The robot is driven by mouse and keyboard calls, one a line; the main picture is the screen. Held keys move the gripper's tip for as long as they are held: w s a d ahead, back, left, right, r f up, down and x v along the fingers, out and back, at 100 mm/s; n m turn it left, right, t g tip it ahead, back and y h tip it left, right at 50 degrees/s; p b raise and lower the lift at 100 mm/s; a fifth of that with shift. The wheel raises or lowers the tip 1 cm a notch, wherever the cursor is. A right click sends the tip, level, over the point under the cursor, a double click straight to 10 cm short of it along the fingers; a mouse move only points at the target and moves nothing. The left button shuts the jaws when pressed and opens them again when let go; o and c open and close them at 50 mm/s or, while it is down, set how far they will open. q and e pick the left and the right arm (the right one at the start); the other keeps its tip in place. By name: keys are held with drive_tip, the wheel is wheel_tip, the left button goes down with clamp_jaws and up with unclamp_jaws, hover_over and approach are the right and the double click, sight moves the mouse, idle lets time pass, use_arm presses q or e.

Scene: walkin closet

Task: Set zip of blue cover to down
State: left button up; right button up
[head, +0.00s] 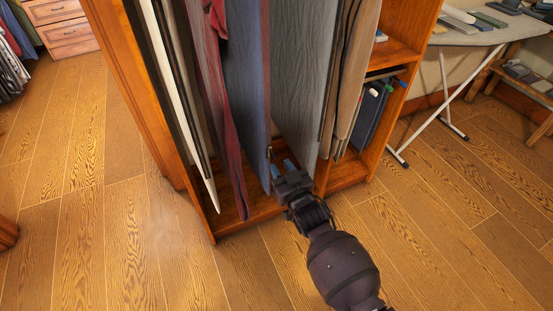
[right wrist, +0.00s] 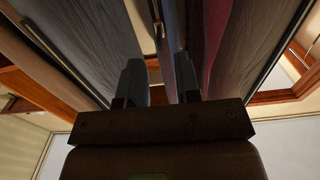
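The blue cover (head: 247,90) hangs in the wardrobe between a dark red garment and a grey cover. A small pale piece, possibly the zip pull, shows near the cover's lower front edge (head: 269,153). My right gripper (head: 280,168) is beside the cover's lower right edge, low in the wardrobe. In the right wrist view its two fingers (right wrist: 160,75) stand apart, with nothing clearly held between them. A small metallic piece (right wrist: 159,30) shows beyond the fingertips; I cannot tell whether it is the zip pull. My left gripper is not in view.
The grey cover (head: 303,75) hangs close on the right and the dark red garment (head: 212,80) on the left. The wooden wardrobe (head: 130,75) has side panels and a low base. An ironing board (head: 470,32) stands at right. The floor in front is clear.

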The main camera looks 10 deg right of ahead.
drive_tip(key=v, duration=0.4)
drive_tip(key=shift+s+d+p, duration=0.15)
drive_tip(key=shift+s+p, duration=0.2)
drive_tip(key=shift+s, duration=0.05)
